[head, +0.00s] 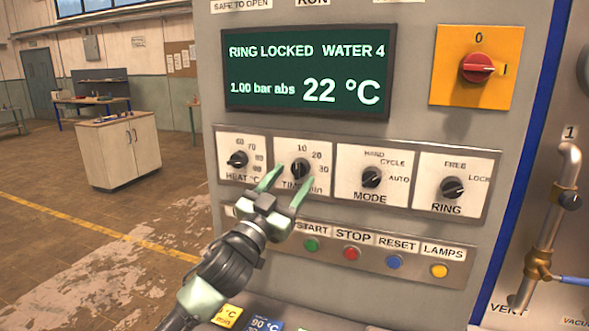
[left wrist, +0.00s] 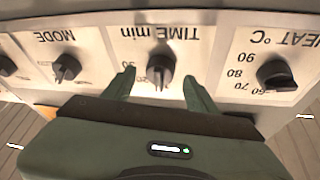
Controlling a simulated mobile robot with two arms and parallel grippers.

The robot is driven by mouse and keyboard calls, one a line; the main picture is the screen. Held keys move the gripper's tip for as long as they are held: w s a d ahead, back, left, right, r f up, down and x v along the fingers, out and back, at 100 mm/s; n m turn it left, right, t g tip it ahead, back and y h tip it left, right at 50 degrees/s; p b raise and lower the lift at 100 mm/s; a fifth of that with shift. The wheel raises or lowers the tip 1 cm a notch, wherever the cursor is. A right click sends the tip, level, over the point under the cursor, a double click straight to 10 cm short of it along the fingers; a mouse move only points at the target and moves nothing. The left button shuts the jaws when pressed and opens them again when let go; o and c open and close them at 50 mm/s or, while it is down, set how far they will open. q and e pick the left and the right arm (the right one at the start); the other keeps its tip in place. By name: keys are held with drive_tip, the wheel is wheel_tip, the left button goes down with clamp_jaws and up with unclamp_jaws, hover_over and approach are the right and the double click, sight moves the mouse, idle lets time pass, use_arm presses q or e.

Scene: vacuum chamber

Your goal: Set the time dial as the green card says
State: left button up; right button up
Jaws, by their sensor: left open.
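The time dial (head: 301,169) is a black knob on a white plate marked 10, 20 and 30. It also shows in the left wrist view (left wrist: 160,68), upside down. I cannot tell its exact setting. My left gripper (head: 288,180) is open in front of the dial. In the left wrist view its two fingers (left wrist: 158,78) stand on either side of the knob, with gaps visible between them and the knob. No green card can be clearly made out; a yellow card (head: 227,316) and a blue card (head: 266,324) show at the bottom edge. My right gripper is not in view.
The heat dial (head: 238,160), mode dial (head: 371,178) and ring dial (head: 452,188) share the panel. Below are the start (head: 311,245), stop (head: 351,253), reset (head: 394,262) and lamps (head: 439,270) buttons. A display (head: 306,72) and red switch (head: 477,67) are above.

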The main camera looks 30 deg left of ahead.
use_arm(q)
drive_tip(key=shift+x, duration=0.8)
clamp_jaws()
